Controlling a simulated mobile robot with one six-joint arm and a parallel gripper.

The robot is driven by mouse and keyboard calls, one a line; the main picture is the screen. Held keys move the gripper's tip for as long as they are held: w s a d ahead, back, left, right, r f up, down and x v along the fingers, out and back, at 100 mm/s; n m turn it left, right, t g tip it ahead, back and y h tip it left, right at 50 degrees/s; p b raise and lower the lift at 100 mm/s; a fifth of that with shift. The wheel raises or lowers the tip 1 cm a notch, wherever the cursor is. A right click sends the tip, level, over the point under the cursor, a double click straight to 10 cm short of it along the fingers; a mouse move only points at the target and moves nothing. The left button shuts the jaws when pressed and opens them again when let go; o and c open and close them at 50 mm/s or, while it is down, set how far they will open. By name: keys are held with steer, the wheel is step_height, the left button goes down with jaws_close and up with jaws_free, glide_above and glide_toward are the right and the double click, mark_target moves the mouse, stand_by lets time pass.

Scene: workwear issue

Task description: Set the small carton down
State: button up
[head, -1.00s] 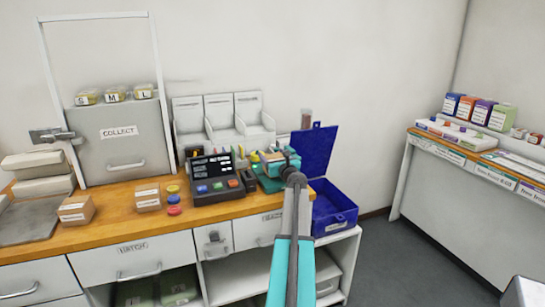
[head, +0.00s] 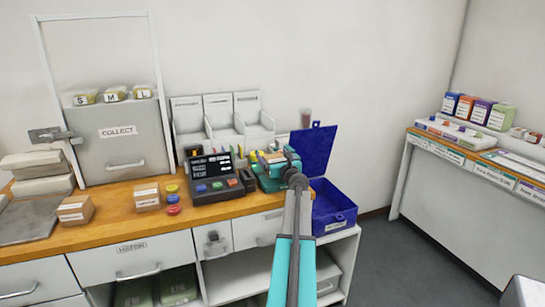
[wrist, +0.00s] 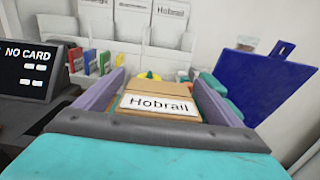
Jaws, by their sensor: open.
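A small brown carton (wrist: 157,104) with a white label reading about "Hobrail" shows in the wrist view, between the two fingers of my gripper (wrist: 159,79). The fingers are open, one on each side of it; a narrow gap shows, but I cannot tell whether either touches it. In the head view my gripper (head: 272,163) is low over a teal tray (head: 268,184) at the back right of the wooden counter (head: 110,232). The carton is mostly hidden there by my gripper, and its underside is not visible.
A dark terminal (head: 213,180) stands just left of my gripper, reading "NO CARD" in the wrist view. An open blue case (head: 335,207) is close on the right. White holders (head: 222,118) stand behind. Two other brown cartons (head: 75,210) (head: 148,197) and coloured discs (head: 173,199) lie left.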

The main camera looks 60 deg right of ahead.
steer(key=b+v, duration=0.1)
steer(key=v, duration=0.8)
steer(key=shift+w+a, duration=0.1)
steer(key=shift+s+a, duration=0.35)
steer(key=shift+s, duration=0.25)
stand_by(0.4)
